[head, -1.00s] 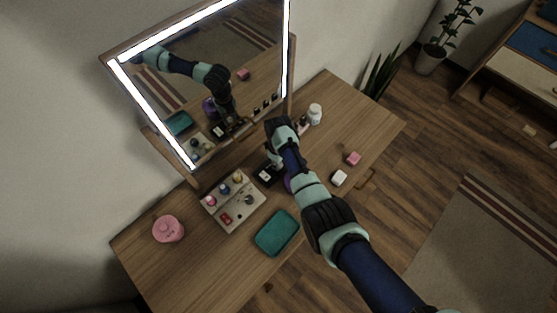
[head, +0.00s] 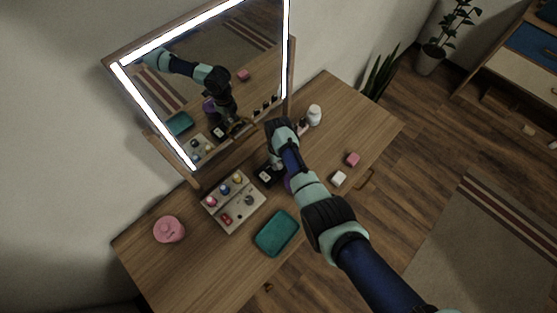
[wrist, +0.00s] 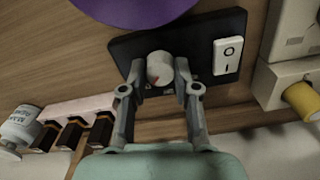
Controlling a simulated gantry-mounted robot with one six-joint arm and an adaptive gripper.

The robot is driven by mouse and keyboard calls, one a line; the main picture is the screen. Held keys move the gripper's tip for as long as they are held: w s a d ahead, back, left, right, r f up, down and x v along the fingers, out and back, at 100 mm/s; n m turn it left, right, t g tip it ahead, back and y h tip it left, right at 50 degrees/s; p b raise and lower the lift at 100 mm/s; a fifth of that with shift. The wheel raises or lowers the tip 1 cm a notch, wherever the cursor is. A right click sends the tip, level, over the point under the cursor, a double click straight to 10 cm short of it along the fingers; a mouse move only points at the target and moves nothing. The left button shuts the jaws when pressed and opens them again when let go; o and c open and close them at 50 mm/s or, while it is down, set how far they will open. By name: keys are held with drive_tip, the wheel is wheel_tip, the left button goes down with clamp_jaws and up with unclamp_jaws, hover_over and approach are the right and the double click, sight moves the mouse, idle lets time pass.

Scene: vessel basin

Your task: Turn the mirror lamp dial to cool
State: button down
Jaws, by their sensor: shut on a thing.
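The lamp dial (wrist: 160,68) is a pale round knob with a small red mark at its lower left in the wrist view. It sits on a black control plate (wrist: 203,65), next to a white rocker switch (wrist: 228,55). My gripper (wrist: 160,72) is shut on the dial, one finger on each side of it. In the head view the black plate (head: 265,176) lies on the dressing table below the mirror (head: 205,75), whose edge strips glow white. My wrist hides the dial there.
A purple round thing (wrist: 135,8) is close by.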

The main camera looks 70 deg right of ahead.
drive_tip(key=c, duration=0.9)
unclamp_jaws()
drive_tip(key=shift+o, duration=0.2)
wheel_tip(320, 180, up, 12)
